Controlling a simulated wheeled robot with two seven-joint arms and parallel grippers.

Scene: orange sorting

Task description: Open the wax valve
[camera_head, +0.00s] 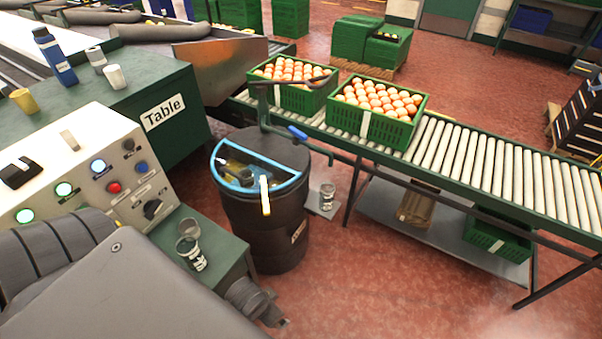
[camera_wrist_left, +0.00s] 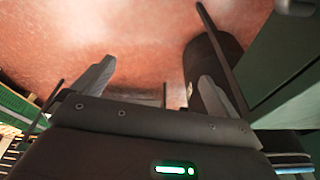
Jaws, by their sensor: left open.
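A blue lever (camera_head: 297,132) sits on a dark pipe beside the roller conveyor, above the drum; it looks like a valve handle, but I read no label naming it the wax valve. A black knob (camera_head: 152,208) is on the white control panel (camera_head: 85,150), its label too small to read. My left gripper shows in the left wrist view (camera_wrist_left: 150,85), its two fingers spread wide and nothing between them. In the head view, grey parts of my arm fill the lower left, and I cannot make out the fingertips. My right gripper is not in view.
A dark drum (camera_head: 262,225) with a blue-rimmed opening stands on the red floor. A glass (camera_head: 188,245) stands on the green surface below the panel. Green crates of oranges (camera_head: 375,125) rest on the roller conveyor (camera_head: 480,160). The floor at lower right is clear.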

